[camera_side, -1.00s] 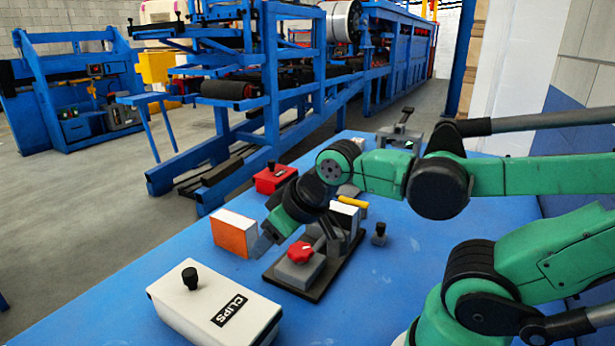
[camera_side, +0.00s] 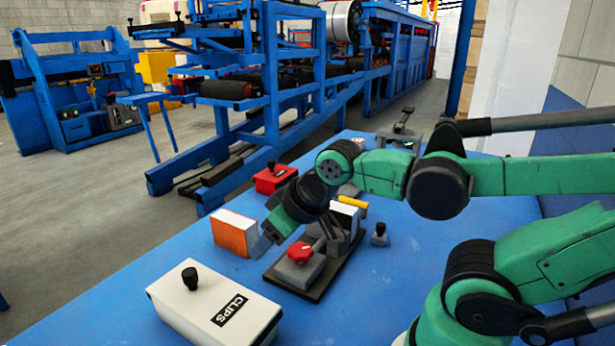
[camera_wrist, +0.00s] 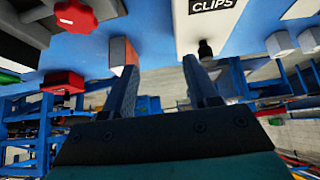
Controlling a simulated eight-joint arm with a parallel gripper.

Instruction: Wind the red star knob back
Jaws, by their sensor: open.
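The red star knob (camera_side: 300,252) sits on a grey block fixed to a dark base plate (camera_side: 318,291) on the blue table. It also shows at the top left of the wrist view (camera_wrist: 75,15). My gripper (camera_side: 257,246) hangs just left of the knob in the side view, clear of it. In the wrist view my two fingers (camera_wrist: 161,85) stand apart with nothing between them, and the knob lies off to their left. The fingertips are small and partly unclear in the side view.
A white CLIPS box (camera_side: 215,305) with a black knob stands at the front. An orange and white block (camera_side: 233,233) is close behind my gripper. A red box (camera_side: 274,178) and a small black-topped peg (camera_side: 380,234) stand farther off.

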